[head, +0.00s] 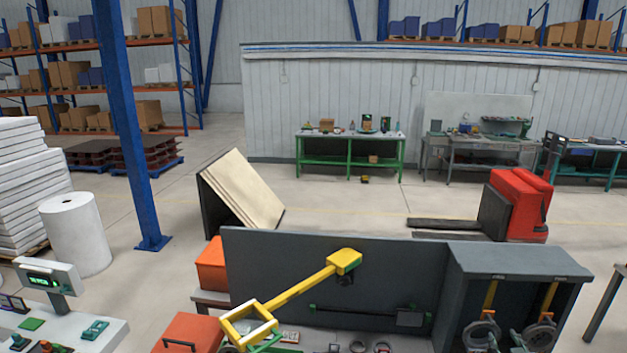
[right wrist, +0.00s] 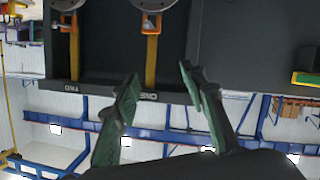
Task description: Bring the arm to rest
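My right gripper (right wrist: 158,80) shows in the right wrist view with its two dark green fingers well apart and nothing between them. That view is upside down. Beyond the fingers is the front edge of a dark grey cabinet (right wrist: 205,40) with a yellow strap (right wrist: 152,48) carrying a grey ring part. I cannot clearly pick the right gripper out in the head view. My left gripper is not in view.
In the head view, the cabinet (head: 520,262) holds two hanging grey rings at lower right. A yellow arm (head: 300,288) crosses the grey back panel (head: 270,260). An orange box (head: 211,268) stands left of it.

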